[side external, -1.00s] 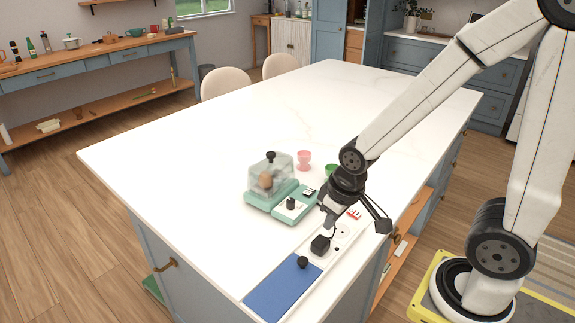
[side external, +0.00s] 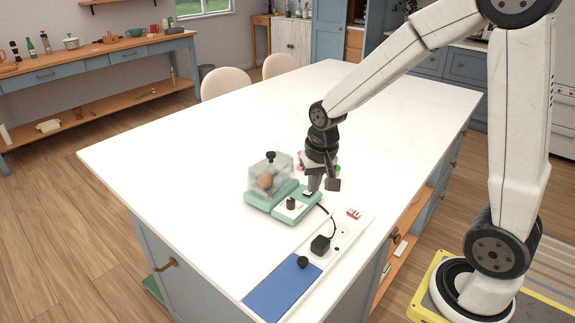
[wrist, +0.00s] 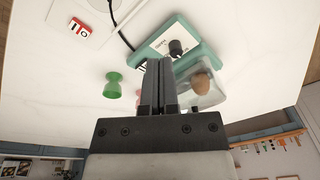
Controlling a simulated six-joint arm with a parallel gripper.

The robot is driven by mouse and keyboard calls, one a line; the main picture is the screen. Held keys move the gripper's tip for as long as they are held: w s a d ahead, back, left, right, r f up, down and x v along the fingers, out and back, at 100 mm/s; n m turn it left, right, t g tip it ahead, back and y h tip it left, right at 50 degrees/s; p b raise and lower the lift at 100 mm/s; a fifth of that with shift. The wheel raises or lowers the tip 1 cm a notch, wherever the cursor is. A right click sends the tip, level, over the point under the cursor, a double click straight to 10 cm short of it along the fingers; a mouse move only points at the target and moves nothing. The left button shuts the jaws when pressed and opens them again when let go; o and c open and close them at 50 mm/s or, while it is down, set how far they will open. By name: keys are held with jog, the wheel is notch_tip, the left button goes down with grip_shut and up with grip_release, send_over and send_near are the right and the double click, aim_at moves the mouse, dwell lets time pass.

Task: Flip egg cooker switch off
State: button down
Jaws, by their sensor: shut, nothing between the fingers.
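The egg cooker (side external: 268,201) has a teal base, a clear lid with a black knob, and a brown egg (side external: 266,181) inside. Its white front panel carries a black dial (side external: 291,203). My gripper (side external: 310,191) points down at the right end of this panel, its fingers shut and empty. In the wrist view the fingertips (wrist: 160,62) overlap the panel's edge beside a small black-and-white switch (wrist: 142,66), which they partly hide. I cannot tell whether they touch it, nor its position. The cooker's base (wrist: 190,40) and egg (wrist: 201,82) also show there.
A power strip (side external: 342,232) with a black plug (side external: 320,244), a red switch (side external: 354,213) and a blue panel (side external: 283,290) lies near the counter's right edge. A black cord runs to the cooker. A green egg cup (wrist: 112,86) stands close by.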

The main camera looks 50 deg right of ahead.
jog(key=w+d+r+m+g, duration=0.1)
jog(key=w+d+r+m, duration=0.3)
jog(key=w+d+m, duration=0.4)
jog(key=d+m, duration=0.2)
jog(key=d, duration=0.1)
jog(key=shift+w+r+g, duration=0.15)
jog(key=shift+r+g, duration=0.05)
jog(key=shift+g, duration=0.1)
jog(key=shift+f, duration=0.15)
notch_tip(320, 180, down, 14)
jog(key=shift+r, duration=0.15)
dwell(0.4)
jog(key=shift+f, duration=0.2)
dwell(0.3)
jog(key=shift+a, duration=0.1)
jog(key=shift+a+r, duration=0.1)
jog(key=shift+a, duration=0.6)
jog(key=shift+r, duration=0.15)
